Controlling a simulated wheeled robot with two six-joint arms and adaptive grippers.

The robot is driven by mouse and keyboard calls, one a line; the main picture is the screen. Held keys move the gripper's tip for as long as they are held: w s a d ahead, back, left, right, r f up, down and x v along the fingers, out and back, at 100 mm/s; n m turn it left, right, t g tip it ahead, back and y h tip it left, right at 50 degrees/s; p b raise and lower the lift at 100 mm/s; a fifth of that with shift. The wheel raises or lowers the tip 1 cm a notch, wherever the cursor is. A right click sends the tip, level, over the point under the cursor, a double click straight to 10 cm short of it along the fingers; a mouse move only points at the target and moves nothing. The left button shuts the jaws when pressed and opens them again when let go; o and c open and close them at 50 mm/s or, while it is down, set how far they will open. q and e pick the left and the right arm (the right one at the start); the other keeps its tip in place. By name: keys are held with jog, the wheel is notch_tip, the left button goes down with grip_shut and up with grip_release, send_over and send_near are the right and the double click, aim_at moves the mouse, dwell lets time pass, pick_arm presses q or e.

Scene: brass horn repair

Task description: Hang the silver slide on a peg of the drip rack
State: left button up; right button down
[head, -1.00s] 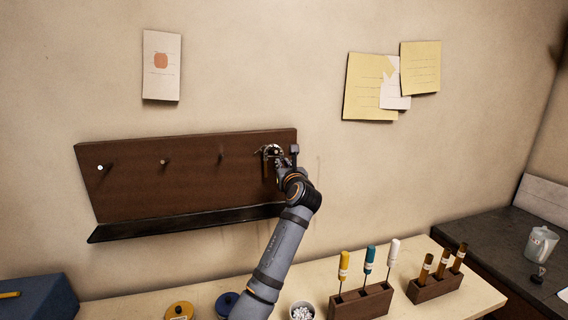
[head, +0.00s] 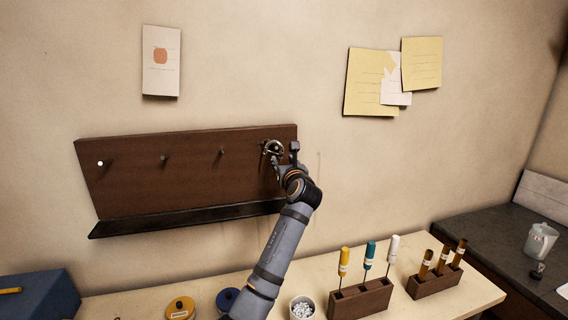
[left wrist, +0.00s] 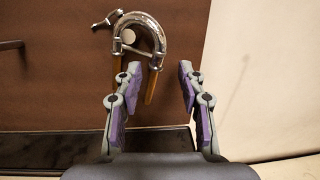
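The silver slide (head: 273,147) is at the right end of the dark brown drip rack (head: 190,190). In the left wrist view, the slide (left wrist: 148,28) shows its curved bow upward and its brass legs pointing down. A pale peg tip (left wrist: 128,36) shows inside the bow, so the slide appears to hang around that peg. My left gripper (head: 278,165) is just below and in front of the slide. In the left wrist view, its fingers (left wrist: 160,82) are spread apart with nothing gripped between them; the left finger partly overlaps the slide's legs. My right gripper is out of view.
Other pegs, such as the middle one (head: 165,157), are bare. A dark trough (head: 160,222) runs below the board. The bench below holds a tool block (head: 362,300), a vial block (head: 436,284), a bowl of white bits (head: 303,308) and round tins (head: 180,308).

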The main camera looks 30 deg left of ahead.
pick_arm(q)
jog(key=v, duration=1.2)
